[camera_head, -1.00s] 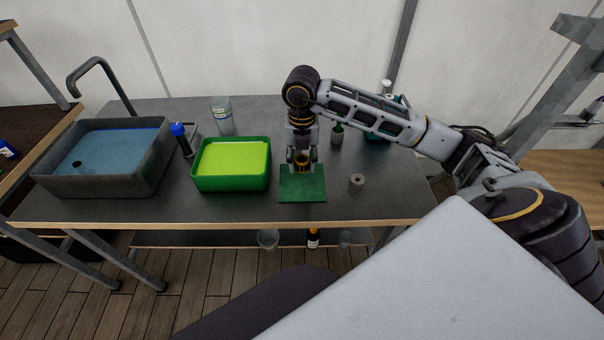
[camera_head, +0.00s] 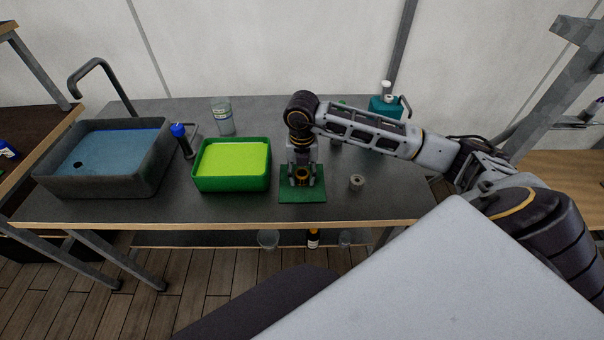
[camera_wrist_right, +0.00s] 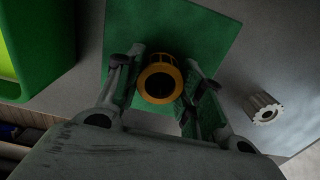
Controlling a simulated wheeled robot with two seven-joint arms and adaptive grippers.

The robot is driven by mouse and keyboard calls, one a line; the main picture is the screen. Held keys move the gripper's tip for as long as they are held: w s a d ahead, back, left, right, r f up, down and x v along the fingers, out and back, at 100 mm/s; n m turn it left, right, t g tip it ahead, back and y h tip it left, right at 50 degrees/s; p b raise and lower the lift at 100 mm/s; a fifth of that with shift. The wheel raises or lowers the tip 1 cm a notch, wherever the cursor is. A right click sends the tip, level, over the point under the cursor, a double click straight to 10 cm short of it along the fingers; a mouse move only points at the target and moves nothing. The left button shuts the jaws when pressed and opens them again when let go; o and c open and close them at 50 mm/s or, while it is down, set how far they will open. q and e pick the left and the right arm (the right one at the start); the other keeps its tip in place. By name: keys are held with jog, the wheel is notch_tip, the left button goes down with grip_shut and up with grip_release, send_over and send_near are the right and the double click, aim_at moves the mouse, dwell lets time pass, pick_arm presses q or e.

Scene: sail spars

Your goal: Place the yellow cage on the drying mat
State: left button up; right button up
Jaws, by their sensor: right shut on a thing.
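The yellow cage (camera_wrist_right: 160,80) is a small ring-shaped piece with a dark round opening. In the head view the cage (camera_head: 302,176) shows between the fingers of my right gripper (camera_head: 304,182). My right gripper (camera_wrist_right: 165,92) is shut on the cage, with one finger on each side of it. The green drying mat (camera_head: 303,197) lies directly beneath; it also fills the background in the right wrist view (camera_wrist_right: 205,35). Whether the cage touches the mat I cannot tell. My left gripper is not in view.
A green tub with yellow-green content (camera_head: 232,185) stands just left of the mat. A grey ring-shaped part (camera_head: 357,182) lies to its right. A sink basin (camera_head: 60,180), a blue-capped bottle (camera_head: 181,140), a clear glass (camera_head: 222,116) and a teal container (camera_head: 384,106) stand farther off.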

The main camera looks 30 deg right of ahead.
jog(key=shift+f, duration=0.25)
jog(key=o, duration=1)
jog(key=shift+o, duration=0.2)
jog(key=shift+r, duration=0.1)
notch_tip(320, 180, up, 12)
jog(key=shift+b, duration=0.45)
dwell(0.4)
